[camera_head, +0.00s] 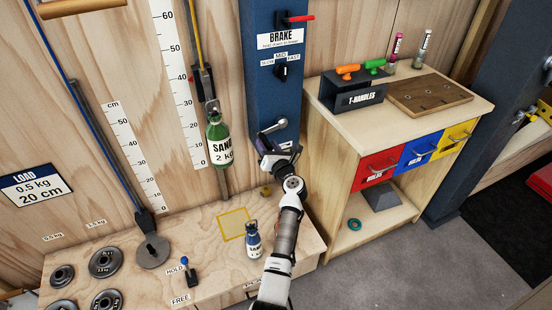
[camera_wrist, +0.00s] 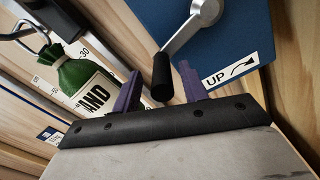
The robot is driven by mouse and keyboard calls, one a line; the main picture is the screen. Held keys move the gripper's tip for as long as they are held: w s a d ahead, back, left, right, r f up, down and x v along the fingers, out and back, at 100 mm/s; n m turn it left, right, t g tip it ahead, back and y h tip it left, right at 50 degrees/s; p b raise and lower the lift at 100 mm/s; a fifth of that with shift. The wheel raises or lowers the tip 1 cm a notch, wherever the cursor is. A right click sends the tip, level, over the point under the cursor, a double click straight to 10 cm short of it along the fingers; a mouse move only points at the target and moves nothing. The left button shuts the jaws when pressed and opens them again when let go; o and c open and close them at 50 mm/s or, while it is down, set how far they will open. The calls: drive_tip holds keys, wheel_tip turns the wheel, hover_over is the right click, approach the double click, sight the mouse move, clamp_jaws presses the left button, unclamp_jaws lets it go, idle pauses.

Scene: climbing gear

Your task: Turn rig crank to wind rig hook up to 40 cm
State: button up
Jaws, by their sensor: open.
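The rig crank (camera_head: 272,128) is on the lower part of the blue post, with a grey arm and a black handle (camera_wrist: 162,78). My gripper (camera_wrist: 160,82) is open, its purple fingers on either side of the handle in the wrist view; I cannot tell whether they touch it. In the head view my gripper (camera_head: 272,150) is just below the crank.
The blue post (camera_head: 258,80) carries a brake lever (camera_head: 298,18) and a SLOW-MID-FAST knob (camera_head: 281,72). An UP arrow label (camera_wrist: 230,72) is beside the crank. A small blue bag (camera_head: 253,240) stands on the wooden bench (camera_head: 205,265). A drawer cabinet (camera_head: 335,150) stands close on the right.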

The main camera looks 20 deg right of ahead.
drive_tip(key=s, duration=1.2)
drive_tip(key=shift+s+d+b, duration=0.2)
drive_tip(key=shift+s+b, duration=0.05)
drive_tip(key=shift+b, duration=0.15)
